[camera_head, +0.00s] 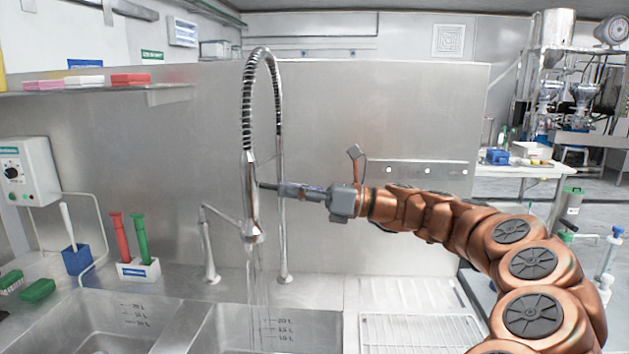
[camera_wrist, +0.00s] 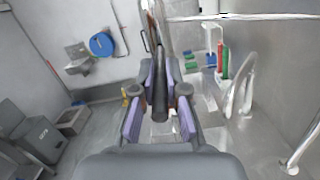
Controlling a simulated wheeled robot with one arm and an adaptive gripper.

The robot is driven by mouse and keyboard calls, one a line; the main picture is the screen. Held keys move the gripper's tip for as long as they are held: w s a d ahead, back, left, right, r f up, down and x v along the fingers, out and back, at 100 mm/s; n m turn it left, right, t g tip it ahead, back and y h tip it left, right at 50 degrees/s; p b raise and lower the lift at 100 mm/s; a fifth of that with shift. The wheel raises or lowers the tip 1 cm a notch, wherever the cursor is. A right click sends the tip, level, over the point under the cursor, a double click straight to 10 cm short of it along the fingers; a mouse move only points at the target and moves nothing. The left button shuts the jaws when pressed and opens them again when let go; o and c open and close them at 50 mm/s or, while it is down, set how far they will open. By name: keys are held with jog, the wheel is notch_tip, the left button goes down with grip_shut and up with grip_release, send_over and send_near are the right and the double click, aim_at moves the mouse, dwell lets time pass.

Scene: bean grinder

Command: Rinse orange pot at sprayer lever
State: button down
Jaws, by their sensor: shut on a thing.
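The chrome sprayer (camera_head: 252,205) hangs upright from its spring hose, and water streams down from its head into the sink. My gripper (camera_head: 280,188) reaches in from the right at the sprayer's handle height. In the wrist view, the gripper (camera_wrist: 160,90) is shut on a dark, rod-like sprayer lever (camera_wrist: 160,95) between its purple-padded fingers. The exact contact is small in the head view. No orange pot shows in either view.
Two sink basins (camera_head: 225,335) lie below, with a wire drying rack (camera_head: 415,332) to the right. A shelf (camera_head: 60,96) juts from the left wall.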

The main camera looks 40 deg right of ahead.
dwell(0.3)
jog(key=c, duration=1.2)
grip_release()
jog(key=shift+s+d, duration=0.1)
jog(key=v, duration=1.2)
jog(key=shift+f, duration=0.1)
